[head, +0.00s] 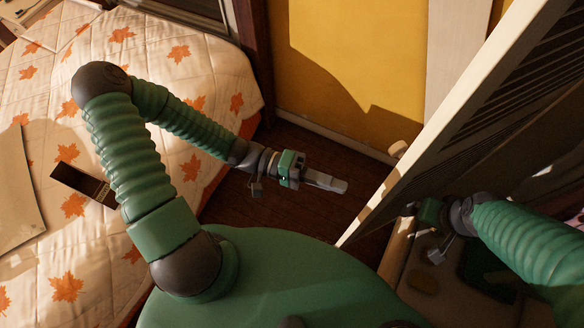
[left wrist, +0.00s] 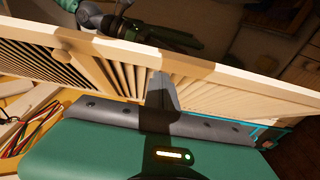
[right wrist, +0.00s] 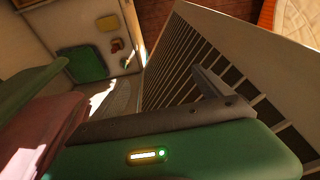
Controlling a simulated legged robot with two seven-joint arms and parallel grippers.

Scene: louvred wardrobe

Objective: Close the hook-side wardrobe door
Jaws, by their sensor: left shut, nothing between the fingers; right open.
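A louvred wardrobe door (head: 445,110) stands open on the right in the head view, its pale edge running diagonally down toward my body. My left gripper (head: 338,185) is shut and empty, on the left side of the door and apart from it in the head view.
A bed with a leaf-patterned quilt (head: 215,75) fills the left. A yellow wall (head: 340,60) stands behind, with dark wooden floor (head: 290,220) between bed and door. A green item (right wrist: 82,63) lies beyond the door in the right wrist view.

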